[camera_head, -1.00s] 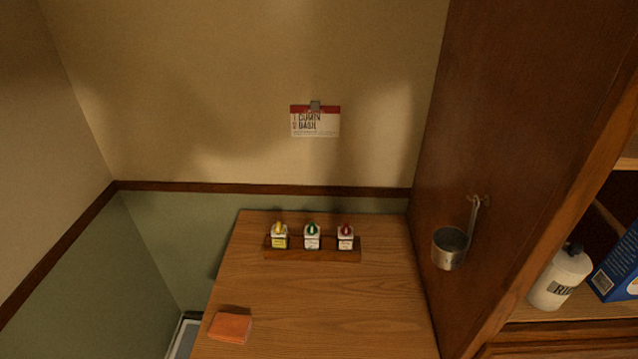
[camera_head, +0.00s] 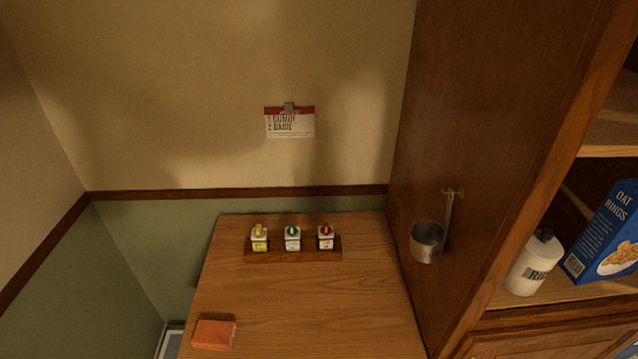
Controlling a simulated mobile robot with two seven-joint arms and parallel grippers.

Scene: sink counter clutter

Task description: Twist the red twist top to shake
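The red twist top (camera_head: 326,229) sits on a small white spice container (camera_head: 326,242), the rightmost of three in a wooden rack (camera_head: 334,255) near the back of the wooden counter. The middle container (camera_head: 292,242) has a green top and the left container (camera_head: 259,243) has a yellow top. All three stand upright. Their labels are too small to read. Neither of my grippers shows in the head view.
An orange block or sponge (camera_head: 214,333) lies at the counter's front left. A card (camera_head: 290,124) hangs on the wall. A metal cup or ladle (camera_head: 428,240) hangs on the cabinet side at right. A white bottle (camera_head: 529,266) and blue box (camera_head: 606,240) stand on a shelf. The counter's middle is clear.

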